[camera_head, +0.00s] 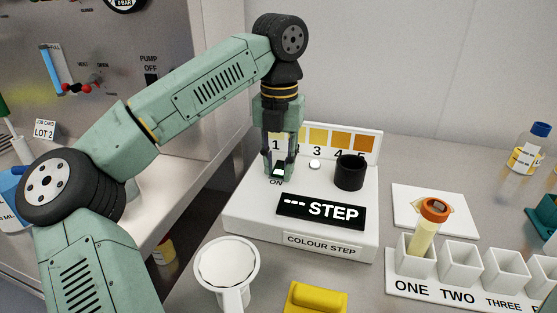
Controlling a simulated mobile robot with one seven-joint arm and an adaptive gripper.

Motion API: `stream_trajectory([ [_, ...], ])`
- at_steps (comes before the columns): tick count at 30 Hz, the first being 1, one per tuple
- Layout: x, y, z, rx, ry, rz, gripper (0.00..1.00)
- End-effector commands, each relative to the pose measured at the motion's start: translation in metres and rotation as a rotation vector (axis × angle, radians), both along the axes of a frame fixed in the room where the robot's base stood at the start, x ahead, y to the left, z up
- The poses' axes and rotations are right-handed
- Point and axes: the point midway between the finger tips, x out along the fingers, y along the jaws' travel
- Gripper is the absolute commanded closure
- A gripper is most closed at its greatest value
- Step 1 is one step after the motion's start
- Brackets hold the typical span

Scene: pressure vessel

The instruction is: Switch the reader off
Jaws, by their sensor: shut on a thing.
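The reader is a white box (240,214) labelled COLOUR STEP in the middle of the bench. Its black display (321,211) reads "--- STEP". My gripper (278,172) points down at the left of the reader's top. It is shut on the reader's switch (277,171), just above the "ON" label. The fingers hide part of the switch, so I cannot tell its exact position. A black round well (350,172) stands on the reader's right side, with a small white button (314,164) between it and my gripper.
A colour scale (342,140) stands at the reader's back edge. A white rack (440,292) at right holds a capped yellow tube (425,228). The steel panel (180,60) stands at left.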

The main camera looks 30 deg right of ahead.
Motion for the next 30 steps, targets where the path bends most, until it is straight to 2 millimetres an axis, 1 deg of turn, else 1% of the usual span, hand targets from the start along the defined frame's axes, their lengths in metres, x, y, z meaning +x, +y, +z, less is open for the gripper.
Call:
stream_trajectory([
  [1,0.0008,-0.0009,0.0070,0.021,0.017,0.001,1.00],
  [4,0.0017,-0.0028,0.0107,0.069,0.061,0.001,1.00],
  [12,0.0044,-0.0053,0.0075,0.166,0.146,0.001,1.00],
  [23,0.0050,-0.0050,0.0038,0.176,0.156,0.002,1.00],
  [24,0.0050,-0.0050,0.0038,0.176,0.156,0.002,0.74],
  [30,0.0048,-0.0049,0.0037,0.176,0.156,0.001,0.60],
])
